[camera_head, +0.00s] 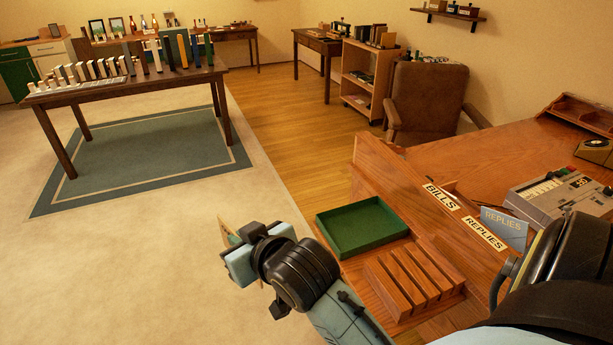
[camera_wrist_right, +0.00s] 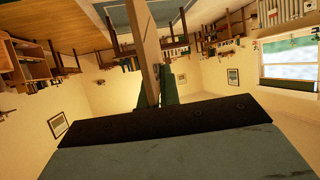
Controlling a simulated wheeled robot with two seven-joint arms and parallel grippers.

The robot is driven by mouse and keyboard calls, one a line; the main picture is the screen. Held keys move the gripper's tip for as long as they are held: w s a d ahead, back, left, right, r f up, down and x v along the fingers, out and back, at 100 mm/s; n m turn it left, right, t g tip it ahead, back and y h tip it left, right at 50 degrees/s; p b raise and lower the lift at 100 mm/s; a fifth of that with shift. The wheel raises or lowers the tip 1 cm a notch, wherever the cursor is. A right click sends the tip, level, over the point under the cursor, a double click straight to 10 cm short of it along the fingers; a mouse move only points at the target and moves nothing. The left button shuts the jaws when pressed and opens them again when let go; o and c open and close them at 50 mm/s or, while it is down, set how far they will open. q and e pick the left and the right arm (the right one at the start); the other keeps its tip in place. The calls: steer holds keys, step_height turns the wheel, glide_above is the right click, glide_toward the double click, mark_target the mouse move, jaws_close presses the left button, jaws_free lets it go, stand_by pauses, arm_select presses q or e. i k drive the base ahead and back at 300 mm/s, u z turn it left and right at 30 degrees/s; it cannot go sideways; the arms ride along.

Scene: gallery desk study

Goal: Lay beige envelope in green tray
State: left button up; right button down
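The green tray (camera_head: 362,228) is empty and lies on the near left part of the wooden desk. My right gripper (camera_head: 236,246) is left of the tray, out past the desk edge and above the pale floor. It is shut on a thin beige envelope (camera_head: 227,233), seen mostly edge-on and partly hidden by the gripper. In the right wrist view the envelope (camera_wrist_right: 149,45) shows as a narrow upright strip between the fingers (camera_wrist_right: 160,92). My left gripper is not in view.
A wooden slotted rack (camera_head: 410,278) stands just in front of the tray. A blue envelope (camera_head: 503,227) is behind the BILLS and REPLIES ledge (camera_head: 440,205). A grey desk machine (camera_head: 560,192) and a telephone (camera_head: 595,150) stand further right. Open floor lies left of the desk.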

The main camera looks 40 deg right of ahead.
mark_target(360, 228)
steer(key=z, duration=0.55)
steer(key=i, duration=1.05)
steer(key=z, duration=0.8)
